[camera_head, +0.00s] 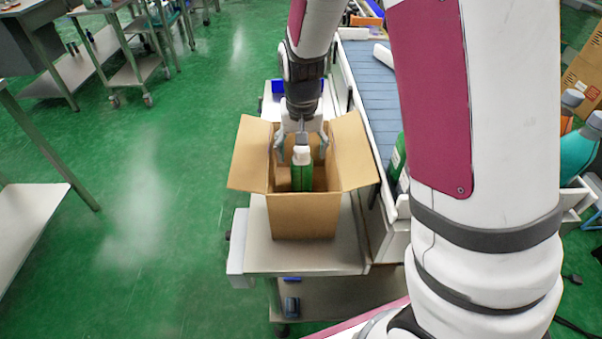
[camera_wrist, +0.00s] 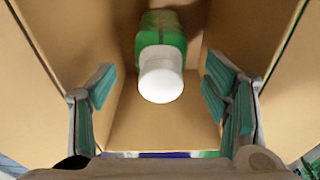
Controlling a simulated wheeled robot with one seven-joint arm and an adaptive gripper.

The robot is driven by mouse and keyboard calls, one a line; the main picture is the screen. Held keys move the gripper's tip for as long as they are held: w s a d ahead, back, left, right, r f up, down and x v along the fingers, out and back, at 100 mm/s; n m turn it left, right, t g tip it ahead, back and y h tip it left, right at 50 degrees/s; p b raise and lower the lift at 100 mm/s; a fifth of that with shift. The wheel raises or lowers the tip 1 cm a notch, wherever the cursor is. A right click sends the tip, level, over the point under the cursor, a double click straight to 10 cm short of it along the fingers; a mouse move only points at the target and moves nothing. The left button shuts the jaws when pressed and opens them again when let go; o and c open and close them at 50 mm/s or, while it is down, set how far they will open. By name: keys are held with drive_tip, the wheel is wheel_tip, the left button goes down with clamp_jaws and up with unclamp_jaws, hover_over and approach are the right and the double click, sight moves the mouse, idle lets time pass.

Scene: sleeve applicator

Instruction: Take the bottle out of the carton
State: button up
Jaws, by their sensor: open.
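The open cardboard carton (camera_head: 303,217) stands on a small grey table, its flaps spread outward. A green bottle with a white cap (camera_head: 302,176) stands upright inside it, its cap near the level of the rim. In the wrist view the bottle (camera_wrist: 161,60) shows at the upper middle, cap toward the camera, with the carton's inner walls around it. My gripper (camera_head: 301,142) points down over the carton opening. In the wrist view my gripper (camera_wrist: 165,100) is open, with one finger pad on each side of the bottle's cap and clear gaps to both. The lower part of the bottle is hidden.
The grey table (camera_head: 306,258) has some bare top in front of the carton. A conveyor (camera_head: 367,80) runs along the right side, and another green bottle (camera_head: 398,157) stands there, partly hidden by my arm. Green floor (camera_head: 150,200) lies open to the left.

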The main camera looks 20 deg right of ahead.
drive_tip(key=shift+w+d+f+b, duration=0.1)
drive_tip(key=shift+w+f+b, duration=0.05)
drive_tip(key=shift+f, duration=0.7)
drive_tip(key=shift+w+f+b, duration=0.2)
drive_tip(key=shift+f, duration=0.7)
drive_tip(key=shift+w+d+f+b, duration=0.1)
drive_tip(key=shift+w+f+b, duration=0.05)
drive_tip(key=shift+f, duration=0.7)
drive_tip(key=c, duration=1.5)
